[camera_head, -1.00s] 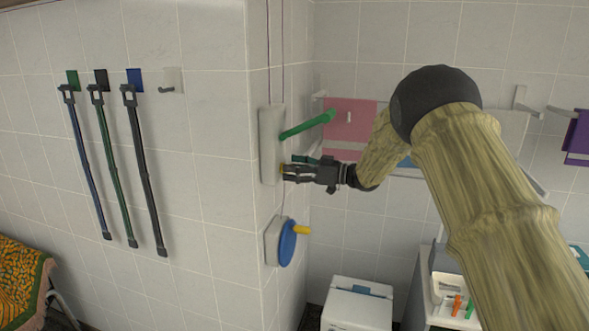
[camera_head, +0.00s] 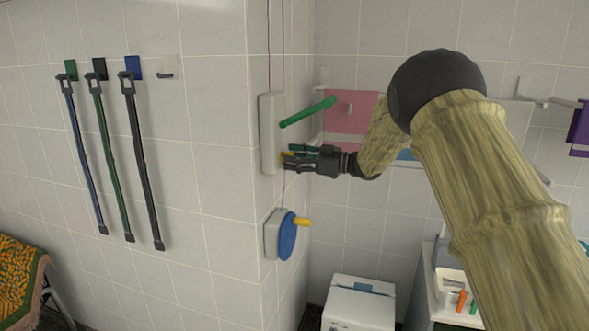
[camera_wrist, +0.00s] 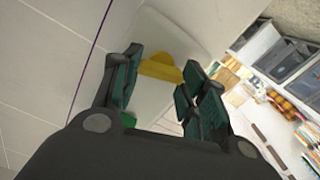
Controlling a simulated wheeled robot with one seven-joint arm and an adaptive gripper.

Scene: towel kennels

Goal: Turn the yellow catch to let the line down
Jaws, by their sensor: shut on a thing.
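The yellow catch (camera_head: 288,155) sits low on a pale upright plate (camera_head: 267,134) on the wall corner. In the wrist view the yellow catch (camera_wrist: 160,68) lies between my dark, green-padded fingers. My gripper (camera_head: 290,160) reaches it from the right and is shut on it; the fingers partly hide it in the head view. A green lever (camera_head: 308,112) sticks out of the same plate above the catch. The line (camera_head: 283,50) runs up the wall above the plate as thin purple strands.
A blue reel (camera_head: 287,236) with a yellow knob (camera_head: 303,222) is mounted below the plate. Pink towels (camera_head: 350,115) hang behind my gripper. A white bin (camera_head: 358,304) stands below. Several straps hang on the left wall.

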